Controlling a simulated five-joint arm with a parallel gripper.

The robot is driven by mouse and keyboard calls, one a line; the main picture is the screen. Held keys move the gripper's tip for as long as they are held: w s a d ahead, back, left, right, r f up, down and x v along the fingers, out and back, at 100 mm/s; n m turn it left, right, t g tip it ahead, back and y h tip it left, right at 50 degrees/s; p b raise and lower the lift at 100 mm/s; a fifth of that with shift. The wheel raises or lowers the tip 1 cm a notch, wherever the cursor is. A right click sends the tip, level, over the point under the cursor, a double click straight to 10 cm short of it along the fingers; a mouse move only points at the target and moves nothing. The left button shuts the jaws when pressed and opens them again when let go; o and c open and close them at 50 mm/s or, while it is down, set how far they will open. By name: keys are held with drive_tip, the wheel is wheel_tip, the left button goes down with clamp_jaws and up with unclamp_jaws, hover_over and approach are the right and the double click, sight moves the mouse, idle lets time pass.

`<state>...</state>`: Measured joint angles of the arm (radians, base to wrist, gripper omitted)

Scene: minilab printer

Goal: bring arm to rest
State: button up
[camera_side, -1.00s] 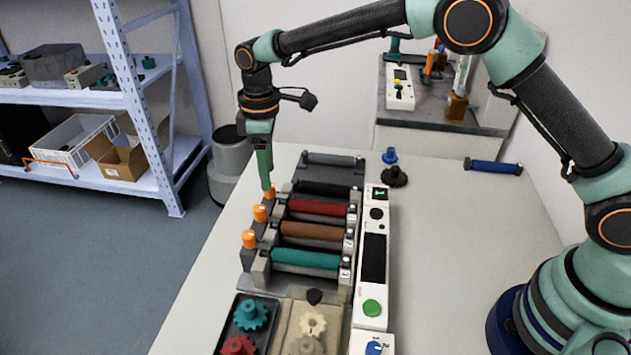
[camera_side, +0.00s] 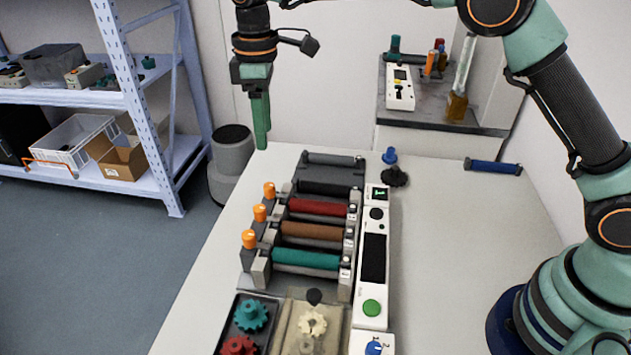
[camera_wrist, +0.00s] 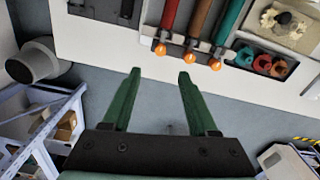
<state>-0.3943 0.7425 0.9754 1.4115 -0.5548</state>
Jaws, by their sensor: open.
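My gripper (camera_side: 262,144) hangs pointing down in the side view, above and behind the orange-knobbed roller unit, near the table's far left edge. In the wrist view my gripper (camera_wrist: 158,72) shows two green fingers spread apart with nothing between them. The roller unit holds a red roller (camera_side: 317,207), a brown roller (camera_side: 313,230) and a teal roller (camera_side: 306,258). Orange knobs (camera_side: 260,212) stand at their left ends, clear of my fingers. The knobs also show in the wrist view (camera_wrist: 188,58), beyond the fingertips.
A white control panel (camera_side: 345,308) stands right of the rollers. A gear tray (camera_side: 228,328) is in front. A blue roller (camera_side: 493,167) and a blue knob (camera_side: 390,155) lie on the table (camera_side: 465,260). A shelf (camera_side: 165,190) and a grey bin (camera_side: 232,160) stand left.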

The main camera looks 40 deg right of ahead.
drive_tip(key=s+d+r+m+t, duration=0.2)
drive_tip(key=s+d+r+m, duration=0.2)
drive_tip(key=s+d, duration=0.35)
drive_tip(key=s+d+r+m+t, duration=0.25)
drive_tip(key=s+d+r, duration=0.3)
drive_tip(key=d, duration=0.35)
drive_tip(key=s+d+f+m, duration=0.4)
drive_tip(key=s+f, duration=0.1)
drive_tip(key=s, duration=0.3)
drive_tip(key=shift+t, duration=0.45)
drive_tip(key=shift+r, duration=0.1)
